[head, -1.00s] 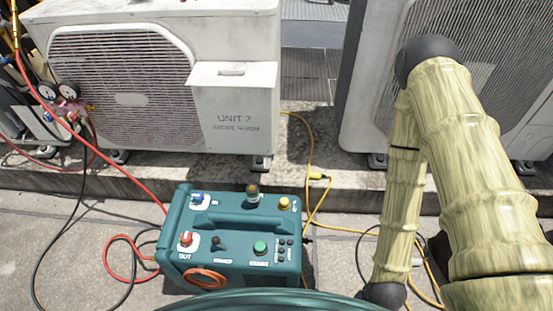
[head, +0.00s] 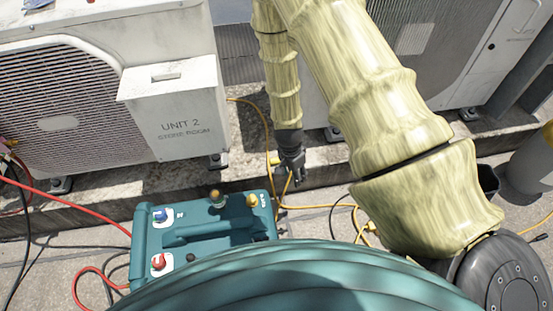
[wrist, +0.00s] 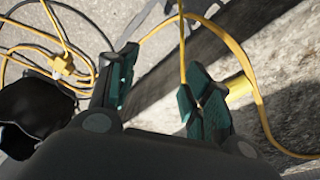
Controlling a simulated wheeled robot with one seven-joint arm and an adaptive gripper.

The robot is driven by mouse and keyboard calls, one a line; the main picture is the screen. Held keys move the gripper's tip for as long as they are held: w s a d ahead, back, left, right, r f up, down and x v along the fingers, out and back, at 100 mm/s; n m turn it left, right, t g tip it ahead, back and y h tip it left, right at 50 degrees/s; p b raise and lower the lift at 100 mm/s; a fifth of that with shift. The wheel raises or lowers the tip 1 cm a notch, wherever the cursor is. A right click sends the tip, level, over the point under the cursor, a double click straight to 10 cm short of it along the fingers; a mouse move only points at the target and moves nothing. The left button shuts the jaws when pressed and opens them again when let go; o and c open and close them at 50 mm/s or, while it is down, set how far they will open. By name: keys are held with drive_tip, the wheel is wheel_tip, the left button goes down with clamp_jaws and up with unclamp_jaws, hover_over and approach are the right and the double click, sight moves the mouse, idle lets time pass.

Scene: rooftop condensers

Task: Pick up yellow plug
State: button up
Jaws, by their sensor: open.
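A yellow plug (wrist: 238,88) shows in the wrist view just beyond the outer right side of my right finger, which partly hides it. It lies by the concrete ledge, with a thin yellow cable near it. My gripper (wrist: 160,88) is open with two teal-padded fingers, and no plug sits between them. In the head view my gripper (head: 290,172) hangs at the ledge's front edge, behind the teal machine, with a bit of yellow (head: 275,158) at its left side. A second yellow connector (wrist: 65,66) lies among coiled cables at the left of the wrist view.
A teal machine (head: 200,232) with knobs stands in front of the ledge (head: 100,205). The condenser marked UNIT 2 (head: 180,120) stands behind left, another (head: 440,60) behind right. Yellow cables (head: 320,206) and red hoses (head: 70,201) cross the floor. A grey cylinder (head: 528,165) stands at right.

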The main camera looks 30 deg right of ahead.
drive_tip(key=w+r+m+y, duration=0.1)
drive_tip(key=w+r+m, duration=0.55)
drive_tip(key=w, duration=0.45)
drive_tip(key=b, duration=0.2)
hover_over(278, 161)
drive_tip(key=d, duration=0.2)
drive_tip(key=shift+n, duration=0.25)
drive_tip(key=f, duration=0.3)
drive_tip(key=w+f, duration=0.1)
drive_tip(key=shift+a+f, duration=0.2)
drive_tip(key=shift+f, duration=0.2)
drive_tip(key=f+b, duration=0.2)
drive_tip(key=f, duration=0.1)
drive_tip(key=f+b, duration=0.1)
drive_tip(key=shift+s+d+f, duration=0.15)
drive_tip(key=shift+s, duration=0.2)
drive_tip(key=shift+f, duration=0.45)
clamp_jaws()
